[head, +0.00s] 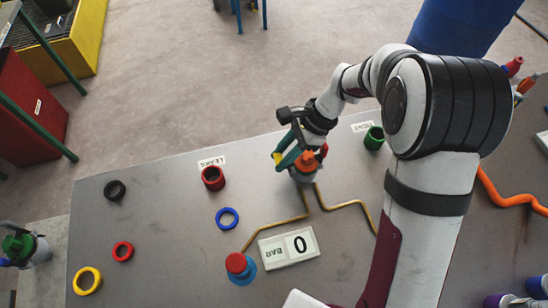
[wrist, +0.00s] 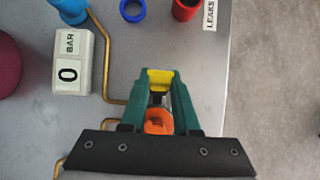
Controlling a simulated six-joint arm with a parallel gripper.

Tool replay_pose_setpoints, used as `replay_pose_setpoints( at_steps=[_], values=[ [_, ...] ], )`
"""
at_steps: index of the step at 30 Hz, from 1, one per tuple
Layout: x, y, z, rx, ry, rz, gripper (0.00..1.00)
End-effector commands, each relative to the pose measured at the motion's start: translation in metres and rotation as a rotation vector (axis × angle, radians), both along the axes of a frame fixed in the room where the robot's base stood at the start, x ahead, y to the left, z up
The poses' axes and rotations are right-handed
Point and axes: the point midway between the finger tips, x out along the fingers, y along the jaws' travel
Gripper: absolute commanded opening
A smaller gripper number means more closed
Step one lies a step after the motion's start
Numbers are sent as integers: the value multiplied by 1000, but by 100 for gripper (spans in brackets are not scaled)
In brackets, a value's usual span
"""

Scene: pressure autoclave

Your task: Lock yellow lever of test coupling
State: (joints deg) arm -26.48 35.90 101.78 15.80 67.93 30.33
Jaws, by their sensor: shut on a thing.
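The test coupling (head: 303,172) stands on the grey table where two brass pipes meet, with an orange part (head: 307,157) on top that also shows in the wrist view (wrist: 158,122). Its yellow lever (head: 277,157) is on its left side in the head view. In the wrist view the yellow lever (wrist: 160,78) lies between my green fingertips. My gripper (head: 284,156) is shut on it. A red lever (head: 323,150) shows on the coupling's right side. The coupling's lower body is partly hidden by the fingers in the wrist view.
A gauge block reading 0 BAR (head: 288,246) and a red button on a blue base (head: 237,263) stand in front. A red cup (head: 213,178) by the LEAKS label, a green cup (head: 374,138) and a blue ring (head: 227,218) are nearby.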

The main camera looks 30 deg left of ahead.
Motion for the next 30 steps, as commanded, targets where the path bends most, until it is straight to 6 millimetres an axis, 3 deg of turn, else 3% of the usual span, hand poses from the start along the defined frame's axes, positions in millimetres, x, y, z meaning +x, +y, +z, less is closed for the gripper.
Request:
replay_pose_setpoints(
  at_steps=[10,30],
  values=[
    [15,-13,4,170,166,-2,0],
    [22,-21,3,163,158,3,0]
  ],
)
